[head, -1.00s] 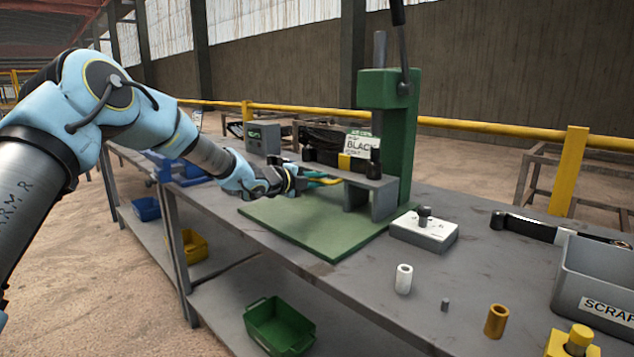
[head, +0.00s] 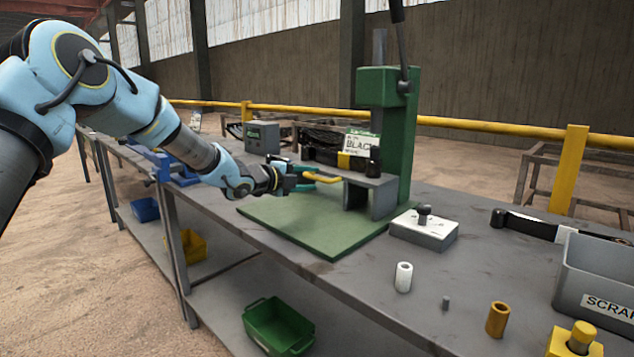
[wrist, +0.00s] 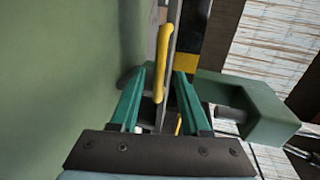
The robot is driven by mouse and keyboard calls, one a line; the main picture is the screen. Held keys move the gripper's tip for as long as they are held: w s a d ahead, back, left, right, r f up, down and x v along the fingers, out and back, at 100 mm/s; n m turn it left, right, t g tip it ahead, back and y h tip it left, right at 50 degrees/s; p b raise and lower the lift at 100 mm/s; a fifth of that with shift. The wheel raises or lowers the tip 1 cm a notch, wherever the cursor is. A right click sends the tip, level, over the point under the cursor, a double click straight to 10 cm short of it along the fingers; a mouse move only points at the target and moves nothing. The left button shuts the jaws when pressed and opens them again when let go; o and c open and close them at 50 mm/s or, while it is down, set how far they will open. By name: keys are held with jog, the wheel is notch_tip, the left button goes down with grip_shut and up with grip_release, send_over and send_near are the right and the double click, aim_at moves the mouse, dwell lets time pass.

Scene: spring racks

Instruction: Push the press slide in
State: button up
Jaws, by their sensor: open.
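The green press (head: 390,130) stands on a green base plate (head: 305,225) on the bench. A grey bracket-like block (head: 372,187) sits at its foot. A yellow handle (head: 322,178) sticks out to the left of the block; it also shows as an upright yellow bar in the wrist view (wrist: 163,45). I cannot tell how far in the slide sits. My gripper (head: 303,179) is open just left of the handle, above the plate. In the wrist view my teal fingers (wrist: 161,80) stand on either side of the bar's lower end, apart from it.
A grey fixture with a black knob (head: 424,230), a white sleeve (head: 403,277) and a brass-coloured sleeve (head: 497,319) stand right of the plate. A grey scrap bin (head: 600,280) is at the right. A grey box (head: 262,137) stands behind my gripper. The plate's front is clear.

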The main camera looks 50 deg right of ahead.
jog(key=b+v, duration=0.1)
jog(key=v, duration=0.6)
jog(key=shift+a+r, duration=0.1)
jog(key=w+a+f+n+t+y+p, duration=0.1)
jog(key=w+a+n+t+y, duration=0.2)
jog(key=w+a+n, duration=0.45)
jog(key=w+a+f+n+t+y+p, duration=0.1)
jog(key=w+a+n+t+y+p, duration=0.3)
jog(key=a, duration=0.6)
jog(key=w+a+f+n+y, duration=0.15)
jog(key=a+n, duration=0.25)
jog(key=a, duration=0.5)
jog(key=w+a+n+y, duration=0.2)
jog(key=a+n, duration=0.2)
jog(key=a, duration=0.5)
jog(key=s+a+n+g+y+p, duration=0.1)
jog(key=s+a+n+y, duration=0.2)
jog(key=a, duration=0.5)
jog(key=s+a+n+y+p, duration=0.1)
jog(key=s+a+n, duration=0.3)
jog(key=a, duration=0.5)
jog(key=s+a+f+n+g+p, duration=0.1)
jog(key=s+a+n+g, duration=0.2)
jog(key=s+a+n, duration=0.6)
jog(key=shift+s+g+y, duration=0.3)
jog(key=shift+s+y, duration=0.15)
jog(key=shift+s, duration=0.25)
